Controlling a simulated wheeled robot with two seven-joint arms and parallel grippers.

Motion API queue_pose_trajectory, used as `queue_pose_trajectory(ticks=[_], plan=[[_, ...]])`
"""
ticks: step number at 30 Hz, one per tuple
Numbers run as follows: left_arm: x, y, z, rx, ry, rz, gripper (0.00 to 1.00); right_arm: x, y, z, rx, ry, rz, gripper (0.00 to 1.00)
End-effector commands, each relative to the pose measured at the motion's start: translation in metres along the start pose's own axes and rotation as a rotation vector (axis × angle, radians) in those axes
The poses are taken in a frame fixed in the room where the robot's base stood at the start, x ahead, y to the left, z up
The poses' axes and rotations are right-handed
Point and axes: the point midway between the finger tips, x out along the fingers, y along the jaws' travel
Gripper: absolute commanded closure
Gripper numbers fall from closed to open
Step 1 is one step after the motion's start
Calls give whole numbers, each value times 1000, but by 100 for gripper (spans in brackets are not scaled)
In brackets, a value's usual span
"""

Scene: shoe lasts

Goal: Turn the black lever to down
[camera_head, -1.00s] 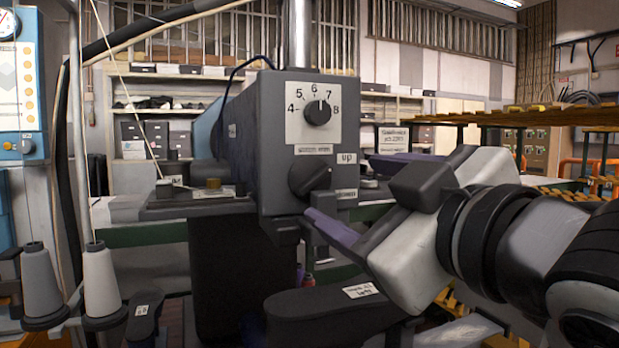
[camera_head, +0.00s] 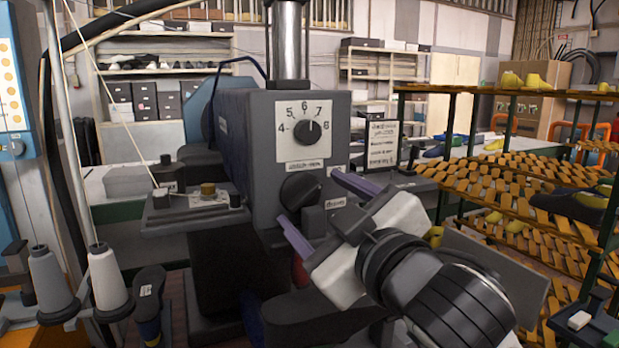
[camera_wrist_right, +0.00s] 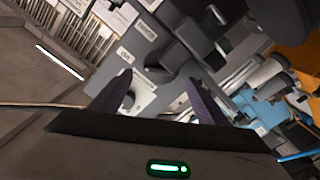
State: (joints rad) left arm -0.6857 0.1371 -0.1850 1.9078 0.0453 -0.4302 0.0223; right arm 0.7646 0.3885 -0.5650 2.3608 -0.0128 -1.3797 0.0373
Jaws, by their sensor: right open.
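The black lever (camera_head: 300,190) is a round dark knob with a bar across it, on the front of a grey machine (camera_head: 235,130). My left gripper is not in view.
A numbered dial (camera_head: 307,132) sits above the lever. A rack (camera_head: 510,180) with shoes stands at the right. Thread cones (camera_head: 108,280) stand at the lower left, and a small side ledge (camera_head: 185,215) juts left from the machine.

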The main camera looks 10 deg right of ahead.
Motion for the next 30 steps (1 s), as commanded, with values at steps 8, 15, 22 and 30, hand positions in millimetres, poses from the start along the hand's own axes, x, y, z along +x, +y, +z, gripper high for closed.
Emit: queue_pose_trajectory(ticks=[8,15,22,30], plan=[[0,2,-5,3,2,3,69,29,-1,1,-1,0,0,31],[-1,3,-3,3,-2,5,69,31,-1,1,-1,0,0,31],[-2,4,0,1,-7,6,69,31,-1,1,0,0,0,58],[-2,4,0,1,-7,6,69,31,-1,1,9,0,-1,72]])
